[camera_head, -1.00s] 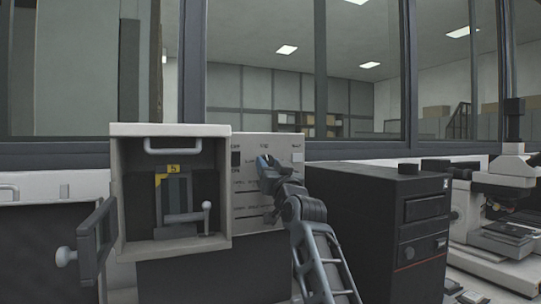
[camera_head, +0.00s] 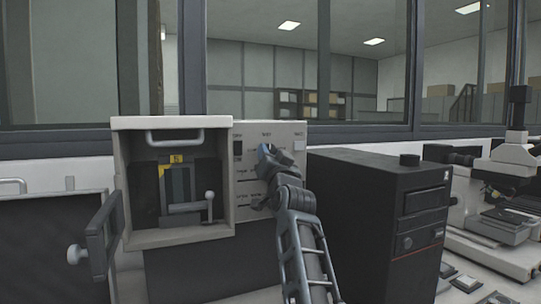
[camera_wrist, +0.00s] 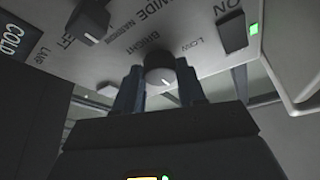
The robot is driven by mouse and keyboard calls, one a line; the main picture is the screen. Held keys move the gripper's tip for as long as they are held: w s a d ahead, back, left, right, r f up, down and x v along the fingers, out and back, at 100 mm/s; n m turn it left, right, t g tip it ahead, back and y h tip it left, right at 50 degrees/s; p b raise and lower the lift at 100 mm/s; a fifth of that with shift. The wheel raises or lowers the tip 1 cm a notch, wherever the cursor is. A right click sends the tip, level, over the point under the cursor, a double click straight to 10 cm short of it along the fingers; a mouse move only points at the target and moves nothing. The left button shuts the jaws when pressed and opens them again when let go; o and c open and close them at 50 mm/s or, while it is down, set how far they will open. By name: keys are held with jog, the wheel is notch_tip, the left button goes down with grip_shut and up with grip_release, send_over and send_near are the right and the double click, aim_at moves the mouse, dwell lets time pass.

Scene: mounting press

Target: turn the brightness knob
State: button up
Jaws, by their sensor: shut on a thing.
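The brightness knob (camera_wrist: 160,78) is a small round knob with a pale pointer mark, below the word BRIGHT in the wrist view. My gripper (camera_wrist: 158,74) has a dark finger on each side of it and is shut on it. In the head view my gripper (camera_head: 272,160) is against the light grey control panel (camera_head: 247,187), to the right of the open chamber. It hides the knob there.
Another dark knob (camera_wrist: 88,20) and a rocker switch (camera_wrist: 232,32) beside a green light are on the panel. An open chamber (camera_head: 127,190) stands left, a black box unit (camera_head: 350,215) right. A microscope (camera_head: 505,190) is further right.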

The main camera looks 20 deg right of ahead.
jog(key=o, duration=1.1)
jog(key=shift+c, duration=0.2)
jog(key=b+v, duration=0.1)
jog(key=v, duration=0.6)
jog(key=shift+s+b, duration=0.3)
jog(key=shift+s, duration=0.1)
jog(key=shift+a+f, duration=0.1)
jog(key=shift+f, duration=0.1)
